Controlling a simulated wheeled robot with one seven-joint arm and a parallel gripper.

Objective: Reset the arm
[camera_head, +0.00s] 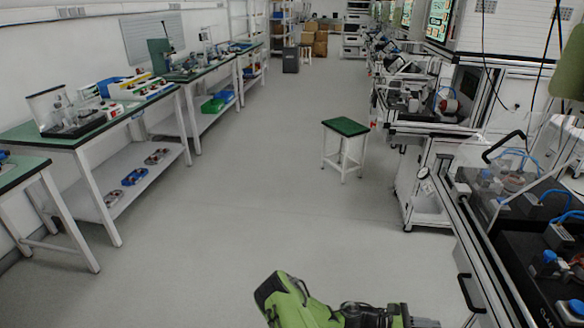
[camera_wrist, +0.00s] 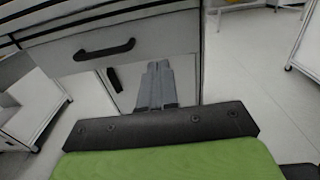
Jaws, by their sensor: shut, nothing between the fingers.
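My gripper (camera_wrist: 157,70) shows in the wrist view with its two grey fingers together and nothing between them. It is in front of a light grey cabinet front (camera_wrist: 185,42) with a black handle (camera_wrist: 105,50); I cannot tell the exact gap. In the head view my green and black arm is low at the bottom centre, stretching right towards the machine row. The fingers cannot be made out there.
Workbenches (camera_head: 75,133) line the left, with parts on top and on lower shelves. A green-topped stool (camera_head: 345,127) stands right of centre. Machine stations (camera_head: 470,290) with black handles run along the right. The grey floor (camera_head: 240,215) between is clear.

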